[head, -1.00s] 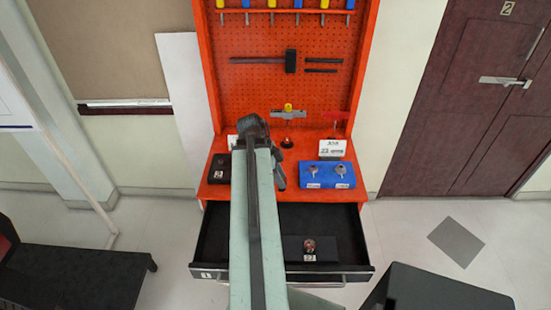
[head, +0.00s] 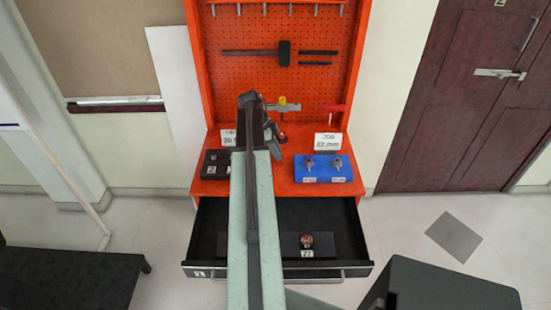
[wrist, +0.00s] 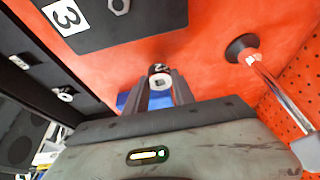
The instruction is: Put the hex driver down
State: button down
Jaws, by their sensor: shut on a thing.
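My gripper (wrist: 160,78) is low over the orange worktop in the wrist view. Its dark fingers are closed on the hex driver (wrist: 160,70), of which a small dark round end with a pale middle shows between the fingertips. The rest of it is hidden by the fingers. In the head view, my arm hides most of the gripper and I cannot make out the driver. A blue patch shows behind the fingers in the wrist view; I cannot tell what it belongs to.
The worktop (head: 300,195) carries a black block (head: 215,160), a blue block (head: 325,175) with two metal parts, a job card (head: 327,142) and a chrome-rod stand (wrist: 268,75). Below, an open drawer (head: 345,225) holds a copper-coloured part (head: 306,241). Behind is a pegboard (head: 290,90).

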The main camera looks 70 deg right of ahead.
jog(key=shift+f, duration=0.7)
jog(key=c, duration=1.1)
grip_release()
jog(key=shift+r, duration=0.15)
jog(key=shift+o, duration=0.2)
jog(key=p+v, duration=1.1)
jog(key=v, duration=0.1)
jog(key=shift+r, duration=0.15)
jog(key=shift+a, duration=0.1)
